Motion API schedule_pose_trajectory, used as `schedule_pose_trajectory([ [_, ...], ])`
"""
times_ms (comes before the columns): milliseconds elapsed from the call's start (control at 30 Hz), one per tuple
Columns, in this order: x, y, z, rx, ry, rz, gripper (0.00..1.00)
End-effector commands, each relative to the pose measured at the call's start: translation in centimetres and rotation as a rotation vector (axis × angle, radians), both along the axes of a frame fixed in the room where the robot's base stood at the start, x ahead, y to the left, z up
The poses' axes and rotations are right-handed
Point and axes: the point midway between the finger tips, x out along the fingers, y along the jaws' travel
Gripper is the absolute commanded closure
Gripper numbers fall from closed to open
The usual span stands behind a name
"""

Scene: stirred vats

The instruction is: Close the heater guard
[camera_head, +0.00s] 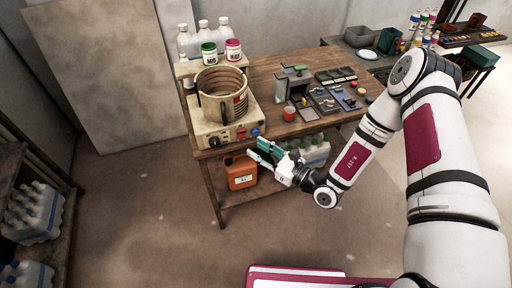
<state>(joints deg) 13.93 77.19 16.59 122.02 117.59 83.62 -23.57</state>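The heater (226,130) is a cream box with knobs on its front, standing on the near left part of the wooden bench. On it stands a round tan guard (238,104) with a reddish band and dark upright parts. I cannot tell from here whether the guard is open or closed. My gripper (256,150) is in front of the bench's front edge, below and to the right of the heater, apart from it. Its two teal-padded fingers are spread, with nothing seen between them.
Two labelled tins (209,54) and white bottles stand on a raised shelf behind the heater. A red cup (289,114) and small trays (326,98) lie to its right. An orange canister (241,174) sits under the bench. The floor in front (150,215) is clear.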

Motion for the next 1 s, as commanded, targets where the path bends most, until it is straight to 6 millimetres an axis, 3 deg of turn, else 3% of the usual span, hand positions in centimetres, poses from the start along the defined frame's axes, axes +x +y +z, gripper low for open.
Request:
schedule_pose_trajectory([
  [433, -2.0, -1.8, 0.0, 0.0, 0.0, -0.001, 0.67],
  [967, -2.2, -1.9, 0.0, 0.0, 0.0, 0.0, 0.67],
  [1000, -2.2, -1.9, 0.0, 0.0, 0.0, 0.0, 0.74],
])
